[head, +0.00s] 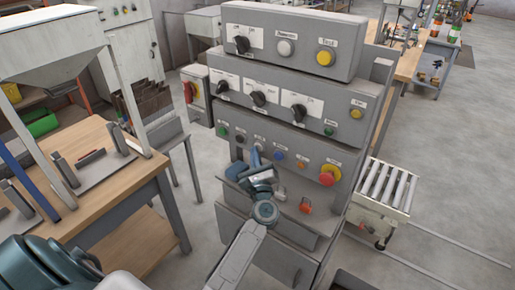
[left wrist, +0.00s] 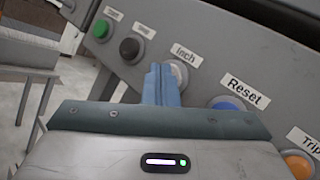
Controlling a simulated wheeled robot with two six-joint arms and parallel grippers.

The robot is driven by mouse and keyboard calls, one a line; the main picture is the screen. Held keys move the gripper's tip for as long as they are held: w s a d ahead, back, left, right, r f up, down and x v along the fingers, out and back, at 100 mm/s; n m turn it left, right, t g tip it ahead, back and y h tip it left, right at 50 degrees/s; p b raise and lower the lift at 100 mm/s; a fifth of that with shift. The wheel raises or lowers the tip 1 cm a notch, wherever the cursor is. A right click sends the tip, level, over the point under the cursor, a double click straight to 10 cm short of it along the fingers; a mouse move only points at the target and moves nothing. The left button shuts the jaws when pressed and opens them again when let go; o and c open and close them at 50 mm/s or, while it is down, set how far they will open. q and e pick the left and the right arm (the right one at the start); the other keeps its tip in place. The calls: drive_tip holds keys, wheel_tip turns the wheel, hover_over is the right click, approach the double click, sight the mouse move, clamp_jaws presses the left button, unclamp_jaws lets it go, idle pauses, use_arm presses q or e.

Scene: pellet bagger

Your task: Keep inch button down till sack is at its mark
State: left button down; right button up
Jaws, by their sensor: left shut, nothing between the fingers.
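The control panel carries the Inch button (left wrist: 178,72), a pale round button under its label in the left wrist view. My left gripper (left wrist: 160,72) is shut and empty, its blue fingertips at the left edge of that button and partly covering it. I cannot tell whether they touch it or press it in. In the head view my left gripper (head: 255,158) reaches the lower button row, and the Inch button is largely hidden there. I cannot make out the sack or its mark in either view. My right gripper is not in view.
Near Inch are a black button (left wrist: 131,48), a green button (left wrist: 102,29), a blue Reset button (left wrist: 228,104) and an orange Trip button (left wrist: 298,163). A red emergency stop (head: 329,176) is farther right. A roller conveyor (head: 385,185) stands right, a wooden bench (head: 125,170) left.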

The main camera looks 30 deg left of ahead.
use_arm(q)
drive_tip(key=shift+s, duration=0.7)
drive_tip(key=s, duration=0.5)
drive_tip(key=shift+a, duration=0.2)
idle(0.9)
